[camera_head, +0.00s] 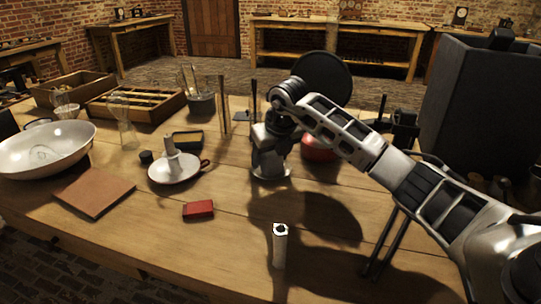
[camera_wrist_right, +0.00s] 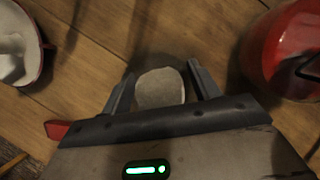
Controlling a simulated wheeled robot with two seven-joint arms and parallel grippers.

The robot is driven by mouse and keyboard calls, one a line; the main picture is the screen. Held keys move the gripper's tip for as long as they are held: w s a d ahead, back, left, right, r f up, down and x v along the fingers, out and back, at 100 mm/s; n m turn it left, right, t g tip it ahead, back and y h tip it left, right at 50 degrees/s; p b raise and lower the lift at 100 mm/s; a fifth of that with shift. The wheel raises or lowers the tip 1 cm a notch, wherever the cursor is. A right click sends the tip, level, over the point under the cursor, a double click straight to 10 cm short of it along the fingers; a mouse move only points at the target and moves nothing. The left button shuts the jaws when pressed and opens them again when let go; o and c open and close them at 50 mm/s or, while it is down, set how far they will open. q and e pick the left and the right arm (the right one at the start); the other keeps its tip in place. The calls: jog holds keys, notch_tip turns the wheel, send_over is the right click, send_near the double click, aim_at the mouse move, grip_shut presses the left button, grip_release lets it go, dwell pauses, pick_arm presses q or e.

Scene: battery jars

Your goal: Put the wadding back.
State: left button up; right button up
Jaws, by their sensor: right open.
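A pale grey, rounded piece (camera_wrist_right: 160,87), which may be the wadding, lies between the two fingers of my right gripper in the right wrist view. My right gripper (camera_wrist_right: 161,82) is open around it, with a gap at the sides; I cannot tell whether a finger touches it. In the head view the right gripper (camera_head: 270,172) points down close above the table, and its hand hides most of what is under it. A white upright cylinder (camera_head: 280,248) with a dark opening on top stands at the front of the table. My left gripper is not in view.
A white dish (camera_head: 187,178) with a candle-like piece and a small red box (camera_head: 198,209) stand left of the right gripper. A red round vessel (camera_head: 318,150) is close on its right. A brown book (camera_head: 95,193) and large white bowl (camera_head: 20,160) lie further left.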

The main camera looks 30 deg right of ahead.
jog(key=v, duration=1.2)
jog(key=shift+p, duration=0.45)
jog(key=shift+r, duration=0.1)
